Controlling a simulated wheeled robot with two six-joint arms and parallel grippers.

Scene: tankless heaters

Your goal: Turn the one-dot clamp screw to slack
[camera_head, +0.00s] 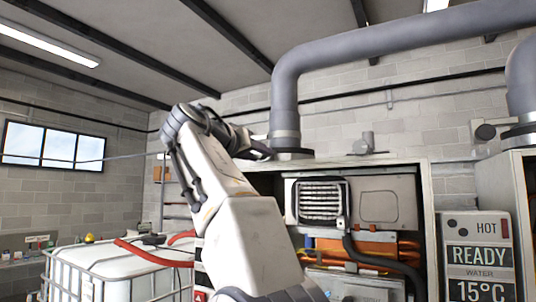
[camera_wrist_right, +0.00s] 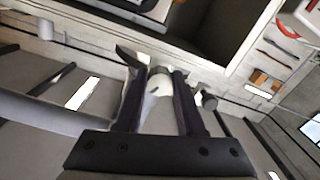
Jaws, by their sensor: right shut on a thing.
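My right gripper (camera_head: 262,150) is beside the foot of the large grey duct, at the duct clamp (camera_head: 285,135) above the open cabinet. In the right wrist view my right gripper (camera_wrist_right: 158,78) has its two dark fingers shut on a pale rounded piece (camera_wrist_right: 160,84), which looks like the clamp screw. No dot marks can be made out, and the fingers hide its sides. In the head view the screw is hidden by the gripper. My left gripper is not in view.
The grey duct (camera_head: 284,90) rises and bends right across the top. A grey fitting (camera_head: 367,141) stands on the cabinet top (camera_head: 400,162). A sign panel (camera_head: 478,258) reads READY and 15°C. A caged white tank (camera_head: 110,268) with a red hose (camera_head: 140,250) stands at the lower left.

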